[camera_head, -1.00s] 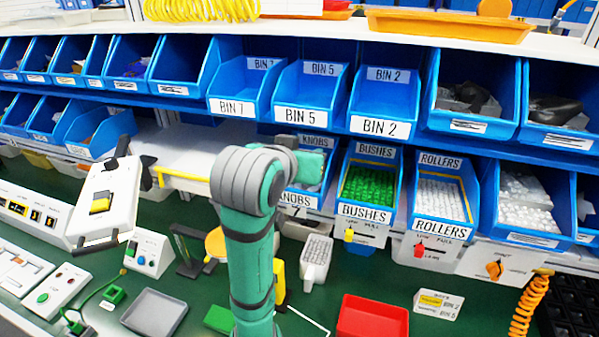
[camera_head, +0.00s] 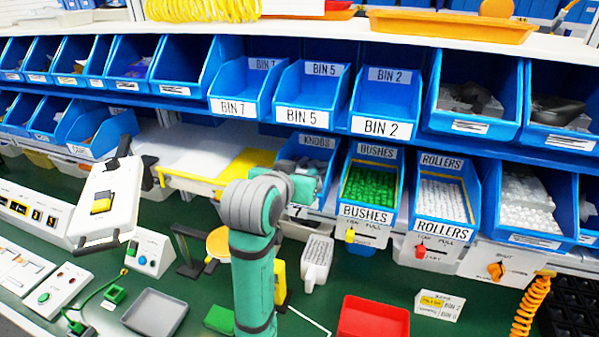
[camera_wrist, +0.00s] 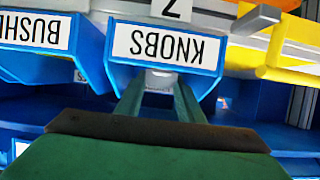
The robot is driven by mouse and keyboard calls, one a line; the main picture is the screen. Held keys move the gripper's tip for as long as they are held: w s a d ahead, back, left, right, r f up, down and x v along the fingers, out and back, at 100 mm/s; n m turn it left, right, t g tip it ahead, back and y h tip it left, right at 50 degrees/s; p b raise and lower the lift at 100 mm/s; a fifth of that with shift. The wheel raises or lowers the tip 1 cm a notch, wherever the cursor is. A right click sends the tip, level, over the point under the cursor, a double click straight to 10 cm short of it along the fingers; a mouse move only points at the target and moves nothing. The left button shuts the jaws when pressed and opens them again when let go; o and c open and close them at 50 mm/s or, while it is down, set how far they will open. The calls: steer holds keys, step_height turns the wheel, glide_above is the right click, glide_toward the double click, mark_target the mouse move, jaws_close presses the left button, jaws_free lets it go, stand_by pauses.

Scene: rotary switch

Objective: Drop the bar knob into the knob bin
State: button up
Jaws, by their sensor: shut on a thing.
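The knob bin is a blue bin labelled KNOBS (camera_head: 316,142) in the lower row, left of the BUSHES bin. Its front label shows upside down in the wrist view (camera_wrist: 163,45). My arm covers much of its front and inside in the head view. My gripper (camera_wrist: 160,84) is at the bin's front side in the wrist view, its two fingers pointing at the bin. It is shut on a small pale grey piece (camera_wrist: 160,79), which I take to be the bar knob; its shape is mostly hidden. The fingertips are hidden in the head view.
The BUSHES bin (camera_head: 371,182) and ROLLERS bin (camera_head: 441,200) stand to the right. BIN 5 (camera_head: 303,115) and other bins hang above. A yellow-edged white ledge (camera_head: 195,180) lies to the left. A red tray (camera_head: 372,319) sits on the green bench below.

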steer(key=shift+f, duration=0.65)
steer(key=o, duration=1)
steer(key=shift+d, duration=0.1)
steer(key=shift+r, duration=0.15)
steer(key=shift+r, duration=0.25)
steer(key=v, duration=1.2)
steer(key=shift+r, duration=0.35)
